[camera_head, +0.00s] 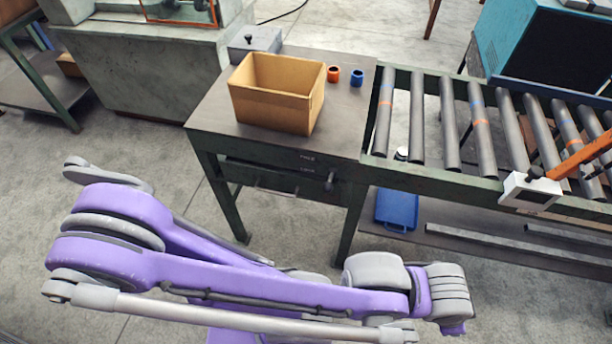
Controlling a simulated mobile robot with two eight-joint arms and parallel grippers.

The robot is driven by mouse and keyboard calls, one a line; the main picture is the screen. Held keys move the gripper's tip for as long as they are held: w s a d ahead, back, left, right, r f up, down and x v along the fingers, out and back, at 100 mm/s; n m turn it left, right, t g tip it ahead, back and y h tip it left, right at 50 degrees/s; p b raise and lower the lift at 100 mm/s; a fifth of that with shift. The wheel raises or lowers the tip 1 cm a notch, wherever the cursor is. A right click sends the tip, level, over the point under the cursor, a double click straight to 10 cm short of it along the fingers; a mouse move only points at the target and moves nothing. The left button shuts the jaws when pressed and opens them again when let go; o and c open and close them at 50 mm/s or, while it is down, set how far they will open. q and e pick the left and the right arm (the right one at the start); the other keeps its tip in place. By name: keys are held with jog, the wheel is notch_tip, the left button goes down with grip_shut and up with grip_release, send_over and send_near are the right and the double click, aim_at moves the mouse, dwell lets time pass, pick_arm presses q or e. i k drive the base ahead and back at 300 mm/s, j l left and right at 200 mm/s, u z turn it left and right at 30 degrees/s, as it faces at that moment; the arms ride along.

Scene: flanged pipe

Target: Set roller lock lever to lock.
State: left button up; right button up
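A small dark lever (330,181) sits on the front of the green-framed bench, left of the roller conveyor. It points roughly downward, and its exact setting is too small to tell. The roller conveyor (450,125) runs off to the right from the bench. My purple and grey links cross the lower left and middle, below and in front of the lever. Neither of my grippers shows, and nothing of mine touches the lever.
A cardboard box (278,96), an orange ring (333,74) and a blue ring (357,77) stand on the bench top (345,125). A white box with a display (529,192) and an orange bar (582,155) are at the conveyor. A blue bin (397,209) is on the lower shelf.

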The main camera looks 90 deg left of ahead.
aim_at(327, 186)
jog(key=u, duration=3)
jog(key=i+l+u, duration=0.2)
jog(key=i+l, duration=0.05)
jog(key=l, duration=0.05)
